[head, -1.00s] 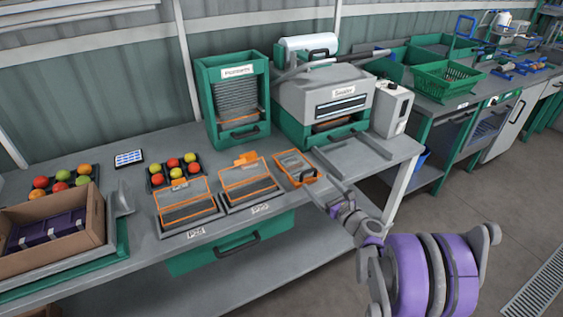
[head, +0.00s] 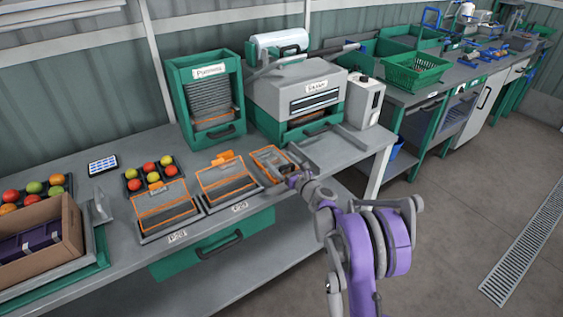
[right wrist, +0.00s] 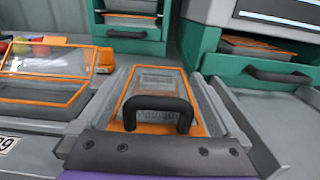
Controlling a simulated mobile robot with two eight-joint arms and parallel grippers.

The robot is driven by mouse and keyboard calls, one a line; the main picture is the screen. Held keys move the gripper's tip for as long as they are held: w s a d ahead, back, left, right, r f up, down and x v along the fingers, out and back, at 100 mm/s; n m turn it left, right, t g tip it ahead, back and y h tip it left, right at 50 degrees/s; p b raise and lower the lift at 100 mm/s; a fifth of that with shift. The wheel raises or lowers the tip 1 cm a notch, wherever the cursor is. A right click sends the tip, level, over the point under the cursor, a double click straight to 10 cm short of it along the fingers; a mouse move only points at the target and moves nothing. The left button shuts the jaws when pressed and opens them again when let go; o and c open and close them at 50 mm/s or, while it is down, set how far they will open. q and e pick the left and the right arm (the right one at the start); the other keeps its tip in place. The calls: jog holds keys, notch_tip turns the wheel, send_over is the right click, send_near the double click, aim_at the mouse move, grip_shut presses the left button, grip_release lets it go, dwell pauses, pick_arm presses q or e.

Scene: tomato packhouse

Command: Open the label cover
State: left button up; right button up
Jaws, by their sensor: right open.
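Two clear, orange-framed covers stand tilted on the label-marked grey bases: a left one (head: 164,207) and a right one (head: 227,179) with an orange tab. A third orange-framed clear piece (head: 271,162) lies at the right, nearer the sealer; it also shows in the right wrist view (right wrist: 151,82). There a black U-shaped handle (right wrist: 157,104) stands in front of it, close to my wrist. My right gripper (head: 291,179) is open at the near right corner of the third piece. Its fingers are not distinct, so contact cannot be told. My left gripper is out of view.
The sealer (head: 297,92) and the punnet machine (head: 203,95) stand behind. Trays of tomatoes (head: 151,172) and a cardboard box (head: 40,240) lie to the left. Grey rails (head: 345,145) run in front of the sealer. The floor at the right is clear.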

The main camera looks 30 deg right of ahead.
grip_shut()
dwell(0.4)
